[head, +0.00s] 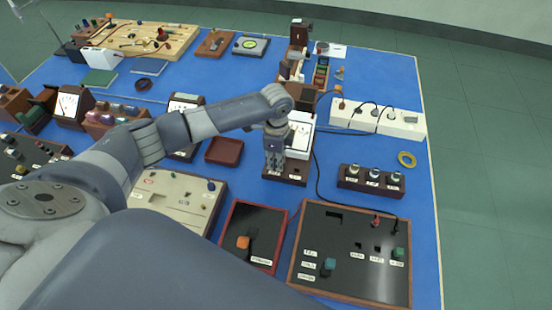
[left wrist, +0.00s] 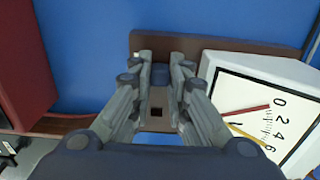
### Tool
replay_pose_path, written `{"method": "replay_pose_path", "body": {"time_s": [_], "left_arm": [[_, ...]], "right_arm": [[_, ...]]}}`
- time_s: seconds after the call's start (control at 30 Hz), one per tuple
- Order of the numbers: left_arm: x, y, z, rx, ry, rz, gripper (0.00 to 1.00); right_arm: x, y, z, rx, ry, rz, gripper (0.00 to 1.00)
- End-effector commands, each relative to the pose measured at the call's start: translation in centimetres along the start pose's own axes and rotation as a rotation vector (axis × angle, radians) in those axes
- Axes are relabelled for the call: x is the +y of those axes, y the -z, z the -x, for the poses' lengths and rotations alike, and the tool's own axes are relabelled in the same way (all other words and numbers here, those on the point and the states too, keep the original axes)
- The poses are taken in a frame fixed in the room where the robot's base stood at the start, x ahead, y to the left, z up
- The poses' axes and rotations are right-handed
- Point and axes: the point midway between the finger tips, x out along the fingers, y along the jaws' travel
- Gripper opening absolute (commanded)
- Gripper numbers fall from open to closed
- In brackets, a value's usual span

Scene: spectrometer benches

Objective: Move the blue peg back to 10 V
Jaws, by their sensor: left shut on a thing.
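The meter (head: 300,132) stands on a brown wooden base (head: 297,179) with small white labels at its front; its white dial (left wrist: 262,118) and the base (left wrist: 225,46) also show in the left wrist view. My left gripper (head: 273,170) points down over the left part of this base. In the left wrist view the left gripper (left wrist: 161,62) is shut on the blue peg (left wrist: 160,76). A square hole (left wrist: 156,109) in the base shows empty beside the peg. I cannot tell whether the peg sits in a hole. My right gripper is not in view.
A dark red tray (head: 224,151) lies left of the gripper. A block with several round knobs (head: 371,179) stands to the right, and a black cable (head: 318,178) runs between. Panels with pegs (head: 350,270) fill the front.

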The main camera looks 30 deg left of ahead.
Motion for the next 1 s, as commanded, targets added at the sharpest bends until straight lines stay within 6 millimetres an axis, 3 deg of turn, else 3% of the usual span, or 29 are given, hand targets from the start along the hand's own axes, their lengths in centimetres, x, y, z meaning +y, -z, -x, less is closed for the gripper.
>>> {"method": "replay_pose_path", "body": {"time_s": [0.03, 0.1, 0.43, 0.57, 1.0], "left_arm": [[0.0, 0.0, 0.0, 0.000, 0.000, 0.000, 0.23], [0.0, 0.0, 0.0, 0.000, 0.000, 0.000, 0.39], [0.0, 0.0, 0.0, 0.000, 0.000, 0.000, 0.40], [-0.1, 0.0, 0.9, 0.001, 0.002, 0.001, 0.40], [-0.1, 0.0, 9.6, 0.001, 0.004, -0.001, 0.40]], "right_arm": [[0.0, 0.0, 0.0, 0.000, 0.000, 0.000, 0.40], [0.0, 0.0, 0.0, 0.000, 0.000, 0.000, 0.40], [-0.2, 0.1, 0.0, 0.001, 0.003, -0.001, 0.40], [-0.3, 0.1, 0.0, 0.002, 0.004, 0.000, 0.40], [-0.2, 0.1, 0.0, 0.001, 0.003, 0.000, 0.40]]}}
